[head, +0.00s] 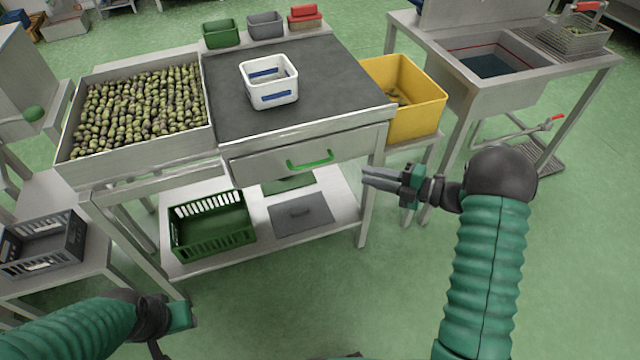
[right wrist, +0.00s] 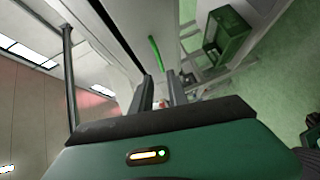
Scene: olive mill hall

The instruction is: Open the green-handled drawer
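The drawer (head: 258,168) has a grey metal front and sits under the dark-topped workbench (head: 335,70). It looks closed. Its green bar handle (head: 310,160) is on the front, and it also shows in the right wrist view (right wrist: 156,53), beyond the fingertips. My right gripper (head: 366,179) is to the right of the handle and apart from it, near the bench's front right leg. Its two fingers (right wrist: 160,82) stand apart with nothing between them. My left gripper (head: 176,318) is low at the left, away from the drawer; its fingers are not clear.
A white bin (head: 284,92) stands on the bench. An olive tray (head: 62,160) adjoins it at left. A green crate (head: 212,238) sits on the shelf below. A yellow bin (head: 422,118) and a sink (head: 470,95) stand at right. The floor in front is clear.

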